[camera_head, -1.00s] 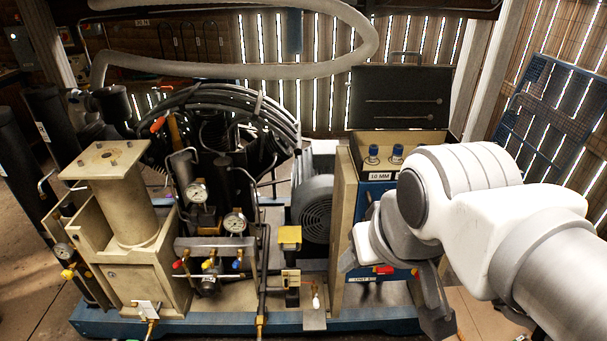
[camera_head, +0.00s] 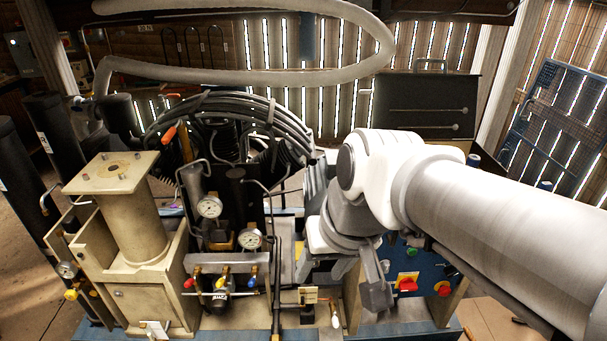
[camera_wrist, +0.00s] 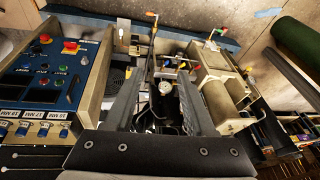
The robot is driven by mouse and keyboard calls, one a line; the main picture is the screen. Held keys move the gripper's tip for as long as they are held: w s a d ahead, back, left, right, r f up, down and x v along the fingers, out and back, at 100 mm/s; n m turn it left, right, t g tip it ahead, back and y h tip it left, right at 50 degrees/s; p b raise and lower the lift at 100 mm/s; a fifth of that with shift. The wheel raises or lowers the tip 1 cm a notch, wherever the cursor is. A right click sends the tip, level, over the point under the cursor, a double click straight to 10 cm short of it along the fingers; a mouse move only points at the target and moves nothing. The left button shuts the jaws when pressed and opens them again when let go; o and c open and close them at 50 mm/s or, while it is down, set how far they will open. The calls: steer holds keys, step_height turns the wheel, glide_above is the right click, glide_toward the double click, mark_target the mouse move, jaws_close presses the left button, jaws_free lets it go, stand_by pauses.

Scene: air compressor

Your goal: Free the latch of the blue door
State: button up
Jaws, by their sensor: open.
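The blue panel (camera_head: 425,262) of the control cabinet is partly hidden behind my arm at the right of the head view. It shows at the left of the wrist view (camera_wrist: 35,78), with knobs and buttons on it. I cannot tell whether this panel is the blue door, and I cannot make out a latch. My gripper (camera_head: 348,282) is open, fingers pointing down, left of the panel's buttons in the head view. In the wrist view (camera_wrist: 158,78) its fingers are spread with nothing seen held between them. The compressor's gauges and hoses appear beyond them.
A red knob on yellow (camera_head: 407,284) and a red button (camera_head: 443,289) are on the panel. Gauges (camera_head: 210,207), coloured valves (camera_head: 221,283) and a beige column (camera_head: 133,220) stand left of my gripper. An open black lid (camera_head: 426,106) rises behind the cabinet.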

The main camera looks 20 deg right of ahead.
mark_target(387, 268)
steer(key=w+a+f+m+g+y+b, duration=0.1)
steer(key=w+f+m+g+y+b, duration=0.3)
steer(key=f+m+y, duration=0.55)
steer(key=w+d+f+m+t+y+b, duration=0.1)
steer(key=w+d+f+m+t, duration=0.2)
steer(key=w+f+t, duration=0.15)
steer(key=w+d+f+m+t+y, duration=0.2)
steer(key=w+d+f+m+t, duration=0.15)
steer(key=f, duration=0.25)
steer(key=w+d+f+m+t+h+b, duration=0.2)
steer(key=d+f+m+t+h, duration=0.4)
steer(key=d+f+m+t, duration=0.45)
steer(key=s+d+f+m+h+b, duration=0.1)
steer(key=s+d+f+m+h, duration=0.2)
steer(key=d+f+m+h, duration=0.25)
steer(key=s+d+f+m+h+b, duration=0.1)
steer(key=s+d+f+m+h, duration=0.2)
steer(key=d+f+m+h, duration=0.3)
steer(key=shift+n+g, duration=0.25)
steer(key=shift+n, duration=0.05)
steer(key=x, duration=0.6)
steer(key=f+b+x, duration=0.1)
steer(key=x, duration=0.5)
steer(key=d+x, duration=0.1)
steer(key=x, duration=0.4)
steer(key=shift+w+d+f+b, duration=0.15)
steer(key=shift+w+b, duration=0.15)
jaws_close()
